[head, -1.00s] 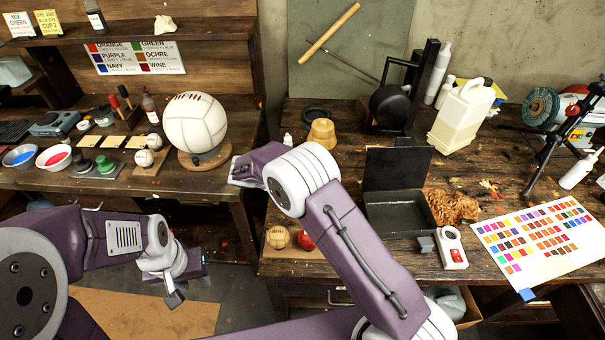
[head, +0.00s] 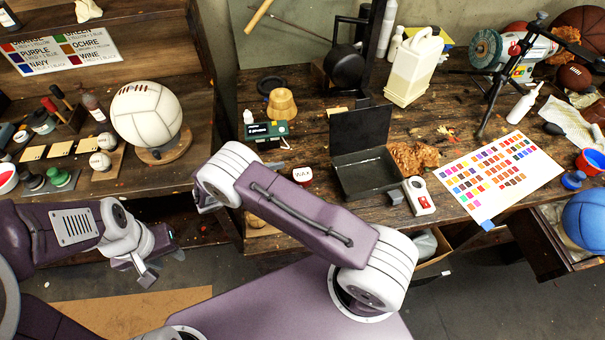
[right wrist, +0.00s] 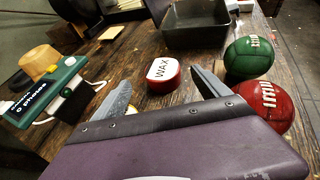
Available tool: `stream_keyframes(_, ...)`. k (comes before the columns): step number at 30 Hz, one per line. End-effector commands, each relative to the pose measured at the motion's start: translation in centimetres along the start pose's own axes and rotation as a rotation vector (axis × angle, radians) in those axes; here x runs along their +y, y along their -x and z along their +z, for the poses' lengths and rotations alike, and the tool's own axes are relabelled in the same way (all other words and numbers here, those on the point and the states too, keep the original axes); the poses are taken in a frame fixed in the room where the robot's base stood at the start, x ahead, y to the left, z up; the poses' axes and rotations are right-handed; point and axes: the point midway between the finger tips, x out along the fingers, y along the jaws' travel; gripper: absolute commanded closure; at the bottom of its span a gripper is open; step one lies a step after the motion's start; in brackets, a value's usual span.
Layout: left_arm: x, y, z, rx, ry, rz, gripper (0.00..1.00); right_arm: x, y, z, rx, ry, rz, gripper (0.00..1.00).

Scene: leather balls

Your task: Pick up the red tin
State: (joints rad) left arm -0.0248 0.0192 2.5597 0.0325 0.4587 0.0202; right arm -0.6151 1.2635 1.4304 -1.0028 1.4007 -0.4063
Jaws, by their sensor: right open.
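The red tin (head: 302,175) is small and round, with a white lid marked WAX. It stands on the workbench, left of the open black box. In the right wrist view the tin (right wrist: 163,75) sits upright just beyond the fingers, between their lines and apart from both. My right gripper (right wrist: 162,92) is open and empty. In the head view, the right gripper (head: 206,200) is partly hidden by its own wrist. My left gripper (head: 148,272) hangs low at the left, away from the bench; its jaw opening is unclear.
Green (right wrist: 249,57) and red (right wrist: 263,105) balls lie right of the tin in the wrist view. A colour chart (head: 500,175) lies farther right on the bench.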

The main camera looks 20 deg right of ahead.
Motion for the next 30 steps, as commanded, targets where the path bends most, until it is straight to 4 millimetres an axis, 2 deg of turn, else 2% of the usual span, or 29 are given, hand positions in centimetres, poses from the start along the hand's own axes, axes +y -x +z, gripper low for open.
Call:
stream_keyframes(4, 0.0, 0.4, 0.0, 0.0, 0.0, 0.0, 0.64, -0.1, -0.6, 0.2, -0.001, 0.001, -0.001, 0.14)
stream_keyframes(8, 0.0, 1.9, -0.2, 0.0, 0.0, 0.0, 0.64, -0.4, -2.9, 0.6, 0.0, 0.002, -0.005, 0.14)
stream_keyframes(12, 0.0, 2.2, -0.2, 0.0, 0.0, 0.0, 0.64, -0.3, -4.9, 0.2, 0.0, 0.001, -0.002, 0.14)
stream_keyframes(19, 0.0, 2.1, -0.2, 0.0, 0.0, 0.0, 0.64, -0.3, -5.3, 0.0, 0.001, 0.0, 0.0, 0.14)
stream_keyframes(20, 0.0, 2.1, -0.2, 0.0, 0.0, 0.0, 0.64, -0.3, -5.3, 0.0, 0.001, 0.0, 0.0, 0.17)
stream_keyframes(27, 0.0, 2.1, -0.2, 0.0, 0.0, 0.0, 0.64, -0.3, -5.3, 0.0, 0.001, 0.0, 0.0, 0.84)
stream_keyframes(30, 0.0, 2.1, -0.2, 0.0, 0.0, 0.0, 0.64, -0.3, -5.3, 0.1, 0.001, -0.001, 0.0, 0.85)
